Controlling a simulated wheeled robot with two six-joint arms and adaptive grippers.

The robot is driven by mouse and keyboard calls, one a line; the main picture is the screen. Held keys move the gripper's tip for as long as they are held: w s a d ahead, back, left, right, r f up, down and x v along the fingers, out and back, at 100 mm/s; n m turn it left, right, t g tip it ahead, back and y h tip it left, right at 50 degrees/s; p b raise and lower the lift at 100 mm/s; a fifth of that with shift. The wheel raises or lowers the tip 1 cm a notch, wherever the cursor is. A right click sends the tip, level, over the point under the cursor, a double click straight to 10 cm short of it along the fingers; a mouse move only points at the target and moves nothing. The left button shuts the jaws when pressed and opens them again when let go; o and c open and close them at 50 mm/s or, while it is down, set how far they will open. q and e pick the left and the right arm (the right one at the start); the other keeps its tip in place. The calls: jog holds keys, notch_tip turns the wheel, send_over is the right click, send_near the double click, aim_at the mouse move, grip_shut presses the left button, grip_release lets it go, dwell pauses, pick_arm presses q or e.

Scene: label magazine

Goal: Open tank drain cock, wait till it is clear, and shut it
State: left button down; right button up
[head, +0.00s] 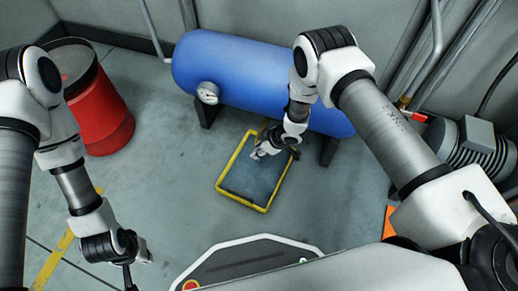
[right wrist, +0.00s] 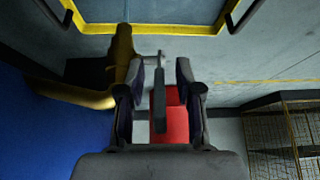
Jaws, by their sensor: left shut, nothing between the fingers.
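The blue tank (head: 240,70) lies on dark legs at the back, with a round gauge (head: 208,93) on its front. In the right wrist view, a brass drain cock (right wrist: 122,62) joins a brass pipe (right wrist: 70,95) beside the blue tank (right wrist: 30,120). Its grey lever (right wrist: 159,105) stands between the fingers of my right gripper (right wrist: 160,82), with visible gaps on both sides. My right gripper also shows in the head view (head: 262,152), over the tray. My left gripper (head: 130,262) is shut and empty at lower left. I see no clear stream.
A yellow-rimmed tray (head: 230,158) lies on the floor under the tank; its rim shows in the right wrist view (right wrist: 150,29). A red drum (head: 100,112) stands at left. A grey motor (head: 478,140) is at right. Floor between drum and tray is clear.

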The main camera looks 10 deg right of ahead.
jog(key=v, duration=1.2)
jog(key=s+d+f+m+g+h, duration=0.15)
jog(key=s+m, duration=0.25)
jog(key=s, duration=0.5)
jog(key=s+d+m+g+h, duration=0.1)
jog(key=s+d+m, duration=0.2)
jog(key=s, duration=0.5)
jog(key=s+d+f+m+g+h, duration=0.1)
jog(key=s+d+m+h, duration=0.2)
jog(key=s, duration=0.6)
notch_tip(320, 180, up, 35)
jog(key=m+p, duration=0.1)
jog(key=p, duration=3.4)
jog(key=shift+d+r+m, duration=0.2)
jog(key=shift+d+m, duration=0.05)
jog(key=shift+m, duration=0.05)
